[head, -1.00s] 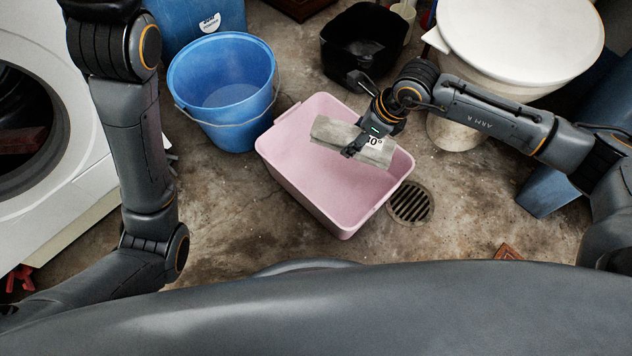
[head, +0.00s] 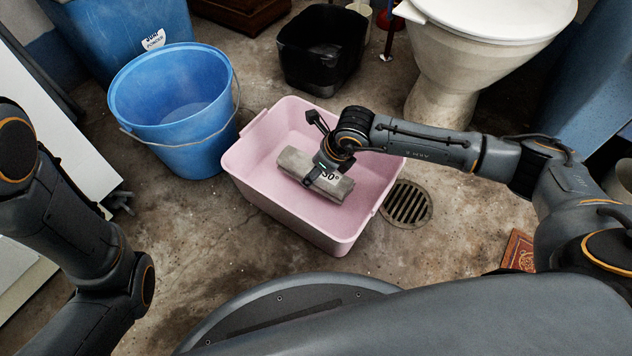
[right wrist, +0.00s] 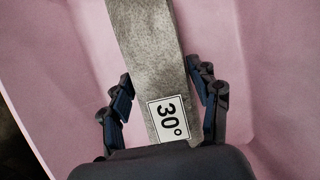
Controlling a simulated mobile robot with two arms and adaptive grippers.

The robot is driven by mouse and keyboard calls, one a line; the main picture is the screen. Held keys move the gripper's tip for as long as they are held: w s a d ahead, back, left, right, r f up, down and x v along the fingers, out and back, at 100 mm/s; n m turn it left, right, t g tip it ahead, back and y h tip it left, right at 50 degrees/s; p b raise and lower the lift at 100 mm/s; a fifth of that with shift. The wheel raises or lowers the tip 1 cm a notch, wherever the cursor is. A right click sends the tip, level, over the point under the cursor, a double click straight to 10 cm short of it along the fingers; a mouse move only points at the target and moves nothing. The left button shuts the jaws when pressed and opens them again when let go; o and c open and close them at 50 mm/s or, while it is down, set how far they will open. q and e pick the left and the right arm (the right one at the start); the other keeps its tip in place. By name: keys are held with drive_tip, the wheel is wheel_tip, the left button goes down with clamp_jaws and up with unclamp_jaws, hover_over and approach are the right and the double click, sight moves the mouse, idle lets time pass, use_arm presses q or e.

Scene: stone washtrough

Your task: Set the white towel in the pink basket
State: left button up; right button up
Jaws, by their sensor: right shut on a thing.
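The pink basket (head: 275,212) stands on the floor in the middle of the head view. Its pink inside (right wrist: 68,75) fills most of the right wrist view. My right gripper (head: 318,176) reaches into the basket and is shut on a grey, bar-shaped thing (head: 292,160) with a white "30°" label. In the right wrist view the fingers (right wrist: 163,78) lie on either side of this grey bar (right wrist: 150,45). The bar is within the basket walls; I cannot tell whether it touches the bottom. No plainly white towel shows. My left gripper is out of view.
A blue bucket (head: 170,140) stands close to the basket's left side. A black bin (head: 318,48) is behind it, and a white toilet (head: 490,60) is at the back right. A floor drain (head: 407,204) lies right of the basket.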

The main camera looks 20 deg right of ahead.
wheel_tip(320, 180, down, 3)
drive_tip(key=shift+w+f+b, duration=0.1)
drive_tip(key=shift+b, duration=0.95)
drive_tip(key=o, duration=1.3)
drive_tip(key=shift+c, duration=0.2)
drive_tip(key=shift+r+p, duration=0.35)
drive_tip(key=shift+p, duration=0.05)
drive_tip(key=p+v, duration=0.9)
drive_tip(key=v, duration=0.2)
drive_tip(key=shift+d+r, duration=0.1)
drive_tip(key=shift+r, duration=0.2)
